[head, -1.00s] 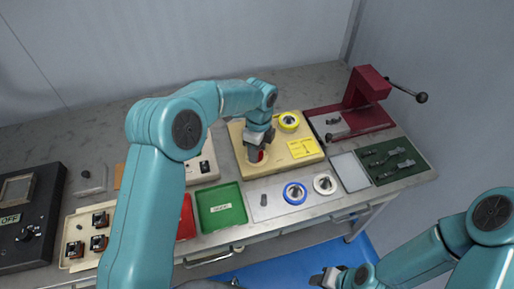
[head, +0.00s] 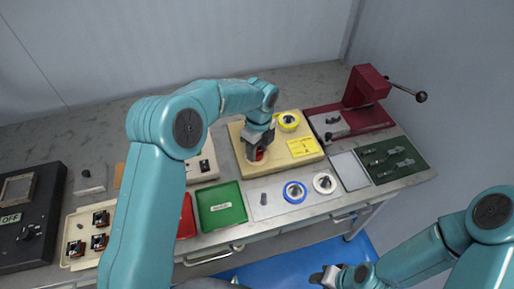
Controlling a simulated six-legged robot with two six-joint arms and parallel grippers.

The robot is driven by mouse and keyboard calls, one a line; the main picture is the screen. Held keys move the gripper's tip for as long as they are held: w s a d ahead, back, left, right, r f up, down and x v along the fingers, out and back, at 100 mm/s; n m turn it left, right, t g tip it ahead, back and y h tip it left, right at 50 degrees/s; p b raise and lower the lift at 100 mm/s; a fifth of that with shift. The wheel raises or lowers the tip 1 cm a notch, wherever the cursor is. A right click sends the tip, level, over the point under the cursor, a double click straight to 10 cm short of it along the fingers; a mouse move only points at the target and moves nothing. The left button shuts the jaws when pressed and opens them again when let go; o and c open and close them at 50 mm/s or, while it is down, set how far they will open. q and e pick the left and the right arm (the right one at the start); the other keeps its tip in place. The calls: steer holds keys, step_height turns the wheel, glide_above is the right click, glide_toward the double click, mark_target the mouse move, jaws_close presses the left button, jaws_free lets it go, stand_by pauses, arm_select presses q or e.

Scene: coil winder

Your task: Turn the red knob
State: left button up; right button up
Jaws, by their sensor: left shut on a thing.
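The red knob (head: 259,155) sits on the tan winder board (head: 287,160) near the board's left side. Only a small red part shows, as my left gripper covers most of it. My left gripper (head: 254,155) points down over the knob and is shut on it. My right gripper (head: 325,277) is low at the right, in front of the bench and away from the board; its finger gap is too small to read.
A yellow spool (head: 288,121) and a yellow note (head: 303,147) are on the board. A green tray (head: 220,207), a blue ring (head: 295,192) and a white ring (head: 325,183) lie in front. A dark red press (head: 366,87) stands at the right.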

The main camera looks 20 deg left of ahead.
mark_target(260, 150)
arm_select(q)
steer(key=o, duration=1.1)
steer(key=shift+s+d+f, duration=0.1)
steer(key=shift+d, duration=0.05)
steer(key=shift+c, duration=0.2)
steer(key=shift+r, duration=0.35)
step_height(260, 150, up, 16)
steer(key=w, duration=0.1)
steer(key=shift+d+f, duration=0.15)
